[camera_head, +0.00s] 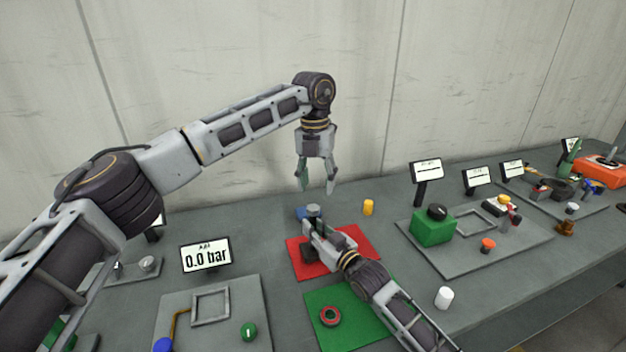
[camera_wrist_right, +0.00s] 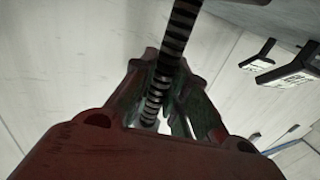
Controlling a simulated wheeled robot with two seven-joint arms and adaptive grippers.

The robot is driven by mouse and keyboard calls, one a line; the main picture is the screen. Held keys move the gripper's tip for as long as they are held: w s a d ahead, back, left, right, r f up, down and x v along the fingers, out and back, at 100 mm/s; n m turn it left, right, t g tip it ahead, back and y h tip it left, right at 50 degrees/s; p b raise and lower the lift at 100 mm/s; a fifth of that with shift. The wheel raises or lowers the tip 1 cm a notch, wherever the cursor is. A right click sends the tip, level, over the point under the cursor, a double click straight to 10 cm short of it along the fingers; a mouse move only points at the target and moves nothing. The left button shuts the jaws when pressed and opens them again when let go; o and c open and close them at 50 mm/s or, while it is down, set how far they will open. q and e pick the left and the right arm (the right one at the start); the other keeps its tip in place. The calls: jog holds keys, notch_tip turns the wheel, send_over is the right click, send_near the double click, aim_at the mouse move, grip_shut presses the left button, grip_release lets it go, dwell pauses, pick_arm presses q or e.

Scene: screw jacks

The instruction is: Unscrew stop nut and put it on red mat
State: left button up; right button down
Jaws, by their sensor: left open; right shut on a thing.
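A threaded screw (camera_wrist_right: 158,92) runs between the fingers of my right gripper (camera_wrist_right: 165,85) in the right wrist view. In the head view my right gripper (camera_head: 314,232) is low over the red mat (camera_head: 362,240), shut on the screw, and hides much of what stands there. A grey top (camera_head: 313,210) and a bit of blue show just behind it. My left gripper (camera_head: 317,187) is open and empty, pointing down above and behind the right one. I cannot make out the stop nut.
A green mat (camera_head: 350,335) in front carries a dark red ring (camera_head: 330,315). A yellow cylinder (camera_head: 368,207) and a white cylinder (camera_head: 444,297) stand to the right. A plate (camera_head: 410,245) with a green block (camera_head: 433,232) is further right. A 0.0 bar display (camera_head: 206,256) is at left.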

pick_arm(q)
jog(key=m, duration=0.4)
jog(key=shift+a+m, duration=0.1)
jog(key=shift+m, duration=0.3)
jog(key=m, duration=0.4)
jog(key=shift+a+r+m, duration=0.1)
jog(key=shift+m, duration=0.2)
jog(key=m, duration=0.4)
jog(key=shift+w+a+m, duration=0.1)
jog(key=shift+m, duration=0.2)
jog(key=m, duration=1)
jog(key=shift+a, duration=0.15)
jog(key=m, duration=0.4)
jog(key=shift+m, duration=0.3)
jog(key=m, duration=0.4)
jog(key=shift+m, duration=2.7)
